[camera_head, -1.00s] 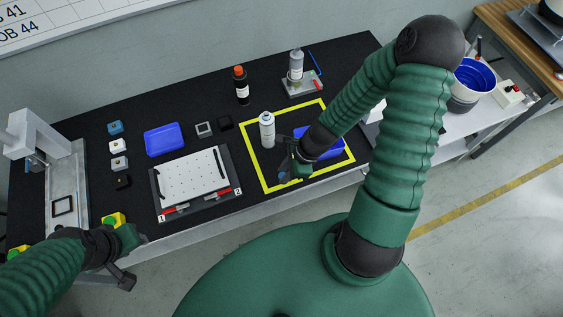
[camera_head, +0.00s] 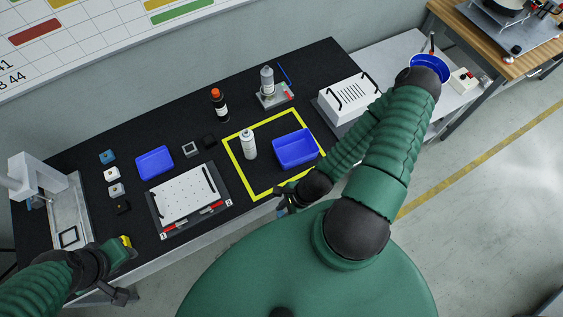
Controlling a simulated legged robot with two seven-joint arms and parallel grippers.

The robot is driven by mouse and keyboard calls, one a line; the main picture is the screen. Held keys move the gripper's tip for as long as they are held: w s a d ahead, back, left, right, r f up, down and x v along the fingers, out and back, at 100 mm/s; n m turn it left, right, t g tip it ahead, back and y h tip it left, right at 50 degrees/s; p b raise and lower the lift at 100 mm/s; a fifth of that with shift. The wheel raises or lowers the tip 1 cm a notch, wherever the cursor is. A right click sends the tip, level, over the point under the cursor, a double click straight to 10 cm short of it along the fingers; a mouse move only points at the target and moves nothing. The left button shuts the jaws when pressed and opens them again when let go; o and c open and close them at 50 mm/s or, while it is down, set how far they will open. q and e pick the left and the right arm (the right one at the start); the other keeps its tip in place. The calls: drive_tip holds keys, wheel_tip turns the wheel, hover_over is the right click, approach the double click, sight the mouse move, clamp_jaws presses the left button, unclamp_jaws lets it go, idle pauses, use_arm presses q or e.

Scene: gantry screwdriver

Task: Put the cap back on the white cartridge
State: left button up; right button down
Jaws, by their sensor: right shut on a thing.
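The white cartridge (camera_head: 248,147) stands upright inside the yellow square outline on the black bench, left of the blue bin. It has a narrower greyish top; I cannot tell whether a cap is on it. My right gripper (camera_head: 281,203) is at the front edge of the bench, in front of and apart from the cartridge. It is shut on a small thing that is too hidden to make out. I cannot pick out the cap anywhere. My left gripper (camera_head: 124,262) is at the front left of the bench, far from the cartridge; its fingers are unclear.
The blue bin (camera_head: 296,149) sits inside the yellow outline (camera_head: 236,165). A perforated white plate (camera_head: 184,194) lies to the left. A black bottle with orange cap (camera_head: 219,105) and a cartridge in a stand (camera_head: 267,80) stand behind. A white vented box (camera_head: 350,98) is at the right.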

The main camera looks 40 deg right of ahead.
drive_tip(key=shift+w+f, duration=0.1)
drive_tip(key=shift+w+d, duration=0.1)
drive_tip(key=shift+w, duration=0.15)
drive_tip(key=w+n, duration=0.2)
drive_tip(key=w+n+g, duration=0.1)
drive_tip(key=w+n, duration=0.1)
drive_tip(key=w, duration=0.1)
drive_tip(key=w+r+n+g+b, duration=0.1)
drive_tip(key=w+n, duration=0.1)
drive_tip(key=shift+w, duration=0.4)
drive_tip(key=w+r+n+g+h, duration=0.2)
drive_tip(key=w+r+n, duration=0.3)
drive_tip(key=r+n, duration=0.4)
drive_tip(key=w+r+n+g+h+b, duration=0.1)
drive_tip(key=w+r+n+g+h, duration=0.1)
drive_tip(key=w+r+n, duration=0.4)
wheel_tip(320, 180, up, 4)
drive_tip(key=n, duration=0.2)
drive_tip(key=shift+f+n+g+b, duration=0.25)
drive_tip(key=shift+n+g+b, duration=0.05)
drive_tip(key=shift+n, duration=0.1)
drive_tip(key=shift+s, duration=0.1)
